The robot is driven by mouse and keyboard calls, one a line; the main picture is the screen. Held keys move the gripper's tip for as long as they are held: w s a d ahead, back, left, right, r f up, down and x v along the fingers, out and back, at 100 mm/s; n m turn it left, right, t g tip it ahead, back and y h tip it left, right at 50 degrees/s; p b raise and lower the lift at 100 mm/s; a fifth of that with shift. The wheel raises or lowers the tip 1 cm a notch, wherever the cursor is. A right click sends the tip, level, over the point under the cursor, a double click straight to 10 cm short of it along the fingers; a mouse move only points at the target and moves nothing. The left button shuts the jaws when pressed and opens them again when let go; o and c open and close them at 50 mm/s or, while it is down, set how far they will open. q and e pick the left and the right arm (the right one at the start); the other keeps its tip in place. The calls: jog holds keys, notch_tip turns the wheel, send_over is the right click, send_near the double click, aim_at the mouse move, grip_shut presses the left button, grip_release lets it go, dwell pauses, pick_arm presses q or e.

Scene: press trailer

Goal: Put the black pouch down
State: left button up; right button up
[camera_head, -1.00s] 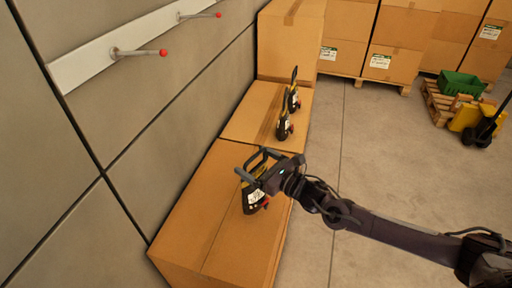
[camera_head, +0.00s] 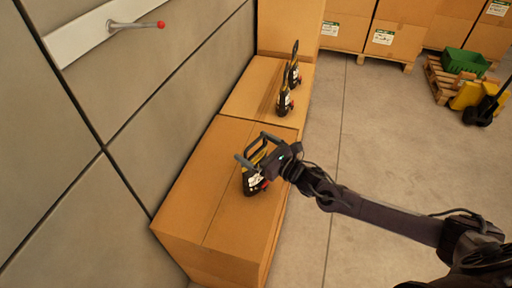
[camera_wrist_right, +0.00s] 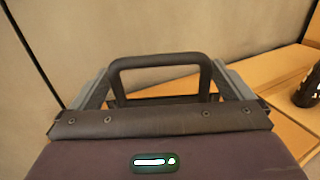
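The black pouch (camera_head: 252,182) has yellow trim, a white label and a dark loop handle. It is upright over the nearest cardboard box (camera_head: 205,190); whether its base touches the lid is hard to tell. My right gripper (camera_head: 257,148) is at the handle, with one finger at each side of the loop. In the right wrist view the handle (camera_wrist_right: 160,60) spans the gap between the fingers (camera_wrist_right: 160,85), which look close against its sides. The pouch body is hidden there. My left gripper is not in view.
Two similar pouches stand on the farther box, one nearer (camera_head: 285,100) and one behind it (camera_head: 294,72). A grey wall (camera_head: 170,120) with a red-tipped peg (camera_head: 140,25) runs along the left. Open floor (camera_head: 390,150) lies right. A green crate (camera_head: 465,61) sits farther back.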

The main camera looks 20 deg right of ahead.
jog(key=shift+r, duration=0.2)
jog(key=b+v, duration=0.1)
jog(key=v, duration=1.1)
jog(key=shift+b, duration=0.4)
jog(key=shift+f, duration=0.1)
